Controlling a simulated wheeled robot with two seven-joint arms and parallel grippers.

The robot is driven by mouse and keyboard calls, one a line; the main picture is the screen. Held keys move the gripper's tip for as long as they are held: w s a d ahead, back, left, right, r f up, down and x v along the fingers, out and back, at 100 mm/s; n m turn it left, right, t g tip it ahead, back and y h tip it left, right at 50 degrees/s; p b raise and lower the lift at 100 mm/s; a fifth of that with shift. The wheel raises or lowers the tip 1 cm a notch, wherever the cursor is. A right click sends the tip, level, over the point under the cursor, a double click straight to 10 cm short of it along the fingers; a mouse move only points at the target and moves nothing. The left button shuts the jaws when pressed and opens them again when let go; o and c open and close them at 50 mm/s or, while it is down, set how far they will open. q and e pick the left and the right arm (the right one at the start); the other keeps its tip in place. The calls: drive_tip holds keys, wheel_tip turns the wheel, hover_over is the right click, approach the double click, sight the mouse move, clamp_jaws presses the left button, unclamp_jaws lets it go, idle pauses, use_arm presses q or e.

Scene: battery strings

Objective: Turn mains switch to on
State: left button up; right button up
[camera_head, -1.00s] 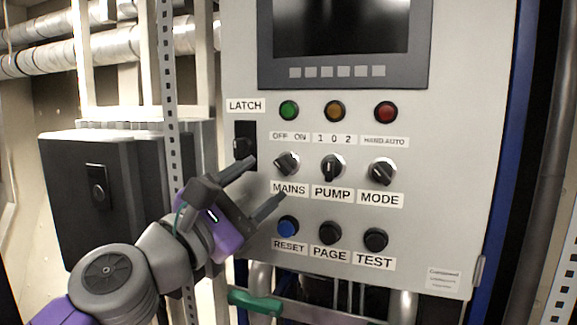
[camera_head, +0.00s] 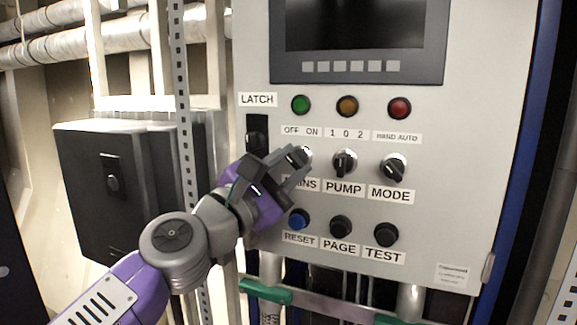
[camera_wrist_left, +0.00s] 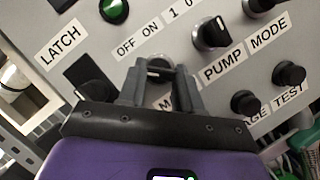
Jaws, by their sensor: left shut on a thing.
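The mains switch (camera_head: 307,153) is a rotary knob under the OFF ON label (camera_head: 301,131) on the grey panel, its MAINS label partly covered by my gripper. My left gripper (camera_head: 297,160) is shut on the knob, one finger on each side. In the left wrist view the knob's pale collar (camera_wrist_left: 159,64) shows between the fingertips (camera_wrist_left: 157,80). The fingers hide the handle, so I cannot tell which way it points. My right gripper is not in view.
The pump switch (camera_head: 344,162) and mode switch (camera_head: 393,167) stand to the right. The blue reset button (camera_head: 299,218) is just below my gripper, and the black latch (camera_head: 257,135) is close on the left. Indicator lamps (camera_head: 347,106) and a screen (camera_head: 355,25) are above.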

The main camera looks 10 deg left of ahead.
use_arm(q)
drive_tip(key=shift+c, duration=0.6)
drive_tip(key=shift+m, duration=0.3)
drive_tip(key=m+p, duration=0.1)
drive_tip(key=m+g+h+p, duration=0.1)
drive_tip(key=shift+r+m, duration=0.25)
drive_tip(key=shift+m, duration=0.15)
drive_tip(key=m+g+p, duration=0.1)
drive_tip(key=m+p, duration=0.1)
drive_tip(key=m+g+p, duration=0.1)
drive_tip(key=m+p, duration=0.2)
drive_tip(key=shift+a+r+m+g, duration=0.1)
drive_tip(key=shift+r+m+g, duration=0.1)
drive_tip(key=shift+m+g, duration=0.1)
drive_tip(key=m+y+p, duration=0.1)
drive_tip(key=m+p, duration=0.1)
drive_tip(key=p, duration=0.1)
drive_tip(key=m+g+y+p, duration=0.1)
drive_tip(key=m+p, duration=0.2)
drive_tip(key=shift+r+m, duration=0.2)
drive_tip(key=shift+m, duration=0.1)
drive_tip(key=m+g+y+p, duration=0.1)
drive_tip(key=p, duration=0.1)
drive_tip(key=shift+m+p, duration=0.35)
drive_tip(key=shift+m, duration=0.05)
drive_tip(key=shift+f+m+y+p, duration=0.1)
drive_tip(key=shift+m+y+p, duration=0.3)
drive_tip(key=shift+p, duration=0.05)
